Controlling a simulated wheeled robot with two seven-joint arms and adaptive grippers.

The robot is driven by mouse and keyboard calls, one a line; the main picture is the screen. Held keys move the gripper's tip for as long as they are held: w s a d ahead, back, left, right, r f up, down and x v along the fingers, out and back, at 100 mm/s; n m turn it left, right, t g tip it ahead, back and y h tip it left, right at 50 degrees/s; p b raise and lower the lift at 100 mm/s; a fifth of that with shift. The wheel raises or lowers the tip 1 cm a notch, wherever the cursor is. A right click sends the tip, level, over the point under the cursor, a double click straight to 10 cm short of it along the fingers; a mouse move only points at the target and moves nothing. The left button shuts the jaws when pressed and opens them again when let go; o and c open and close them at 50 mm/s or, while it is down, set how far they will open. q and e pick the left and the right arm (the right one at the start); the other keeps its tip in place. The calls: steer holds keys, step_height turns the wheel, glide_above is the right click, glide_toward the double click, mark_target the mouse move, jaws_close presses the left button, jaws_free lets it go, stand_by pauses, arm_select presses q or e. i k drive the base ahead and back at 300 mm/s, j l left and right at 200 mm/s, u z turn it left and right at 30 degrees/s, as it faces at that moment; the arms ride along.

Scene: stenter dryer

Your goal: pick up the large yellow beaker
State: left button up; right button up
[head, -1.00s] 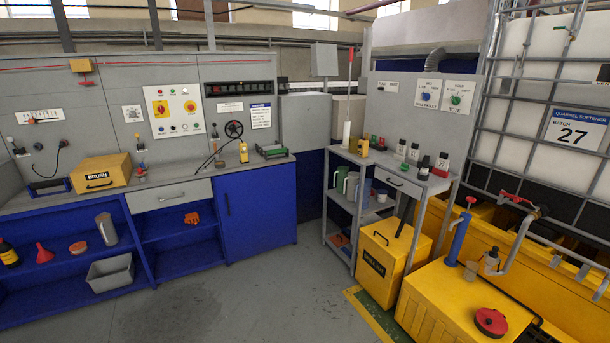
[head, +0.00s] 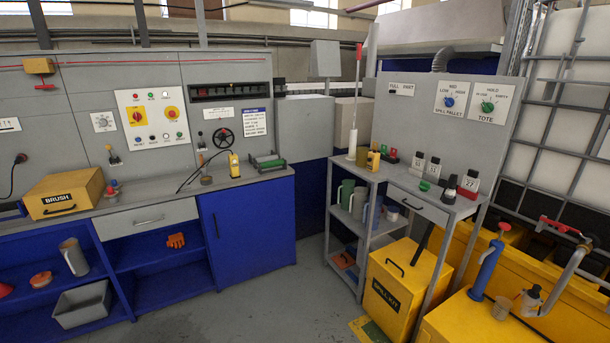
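I cannot make out a large yellow beaker for certain. A small yellow object (head: 373,158) stands on the top of the grey cart (head: 411,196), but its shape is too small to tell. On the cart's middle shelf stand a green jug (head: 347,193), a grey jug (head: 358,203) and a blue jug (head: 375,211). A grey jug (head: 73,257) stands in the blue shelf at the left. A small tan cup (head: 502,307) stands on the yellow unit at the lower right. Neither of my grippers is in view.
A blue workbench (head: 250,225) with a yellow brush box (head: 66,194) runs along the left. A handheld yellow device (head: 234,165) stands on it. The grey floor (head: 270,305) between bench and cart is clear.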

mark_target(361, 152)
steer(key=i+z, duration=0.1)
steer(key=i, duration=0.75)
steer(key=i+j+z, duration=0.1)
steer(key=i+z, duration=0.2)
steer(key=i, duration=0.15)
steer(key=i+j+z, duration=0.6)
steer(key=i, duration=0.2)
